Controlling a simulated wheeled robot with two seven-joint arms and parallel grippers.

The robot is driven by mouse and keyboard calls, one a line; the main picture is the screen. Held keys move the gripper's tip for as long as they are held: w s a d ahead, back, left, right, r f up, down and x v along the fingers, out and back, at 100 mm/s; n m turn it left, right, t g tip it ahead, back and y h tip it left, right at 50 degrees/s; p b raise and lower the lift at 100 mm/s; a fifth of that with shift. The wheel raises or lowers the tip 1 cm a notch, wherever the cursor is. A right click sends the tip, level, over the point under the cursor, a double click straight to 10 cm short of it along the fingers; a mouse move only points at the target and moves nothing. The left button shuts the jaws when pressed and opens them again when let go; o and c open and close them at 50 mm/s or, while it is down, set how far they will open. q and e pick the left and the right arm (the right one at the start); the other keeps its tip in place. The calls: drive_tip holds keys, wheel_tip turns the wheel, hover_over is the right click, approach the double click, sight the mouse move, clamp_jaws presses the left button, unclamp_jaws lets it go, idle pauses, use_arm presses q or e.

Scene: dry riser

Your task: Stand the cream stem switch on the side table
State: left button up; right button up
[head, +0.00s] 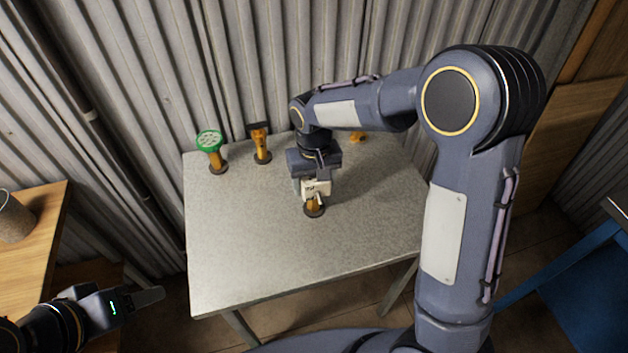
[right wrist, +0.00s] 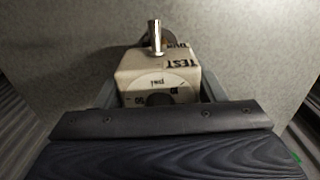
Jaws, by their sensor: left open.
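The cream stem switch (head: 317,188) has a cream box head with a dial and a metal toggle, an orange stem and a dark round base. It is upright at the middle of the grey table (head: 250,255); whether its base touches the top I cannot tell. My right gripper (head: 309,187) reaches down over it. In the right wrist view the fingers lie close against both sides of the cream head (right wrist: 157,75), shut on it. My left gripper (head: 140,302) is open and empty, low at the left, off the grey table. I cannot tell which surface is the side table.
A green-topped stem piece (head: 210,143) and a black-topped orange one (head: 260,143) stand at the back left. Another orange piece (head: 357,136) is partly behind my right arm. A wooden table (head: 40,235) at left holds a grey cup (head: 13,218). Blue furniture (head: 590,290) stands at right.

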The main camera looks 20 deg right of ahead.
drive_tip(key=o, duration=0.3)
drive_tip(key=shift+o, duration=0.2)
drive_tip(key=shift+r, duration=0.1)
wheel_tip(320, 180, up, 12)
drive_tip(key=shift+r+p, duration=0.1)
drive_tip(key=shift+p, duration=0.2)
drive_tip(key=s+d+r+m+t+y, duration=0.1)
drive_tip(key=s+d+r+t+y, duration=0.15)
drive_tip(key=s+d, duration=0.7)
drive_tip(key=s+a+f+t, duration=0.1)
drive_tip(key=s+f, duration=0.1)
drive_tip(key=s, duration=0.5)
drive_tip(key=s+a+f+m+t+y, duration=0.1)
drive_tip(key=s+f+t, duration=0.1)
drive_tip(key=s, duration=0.5)
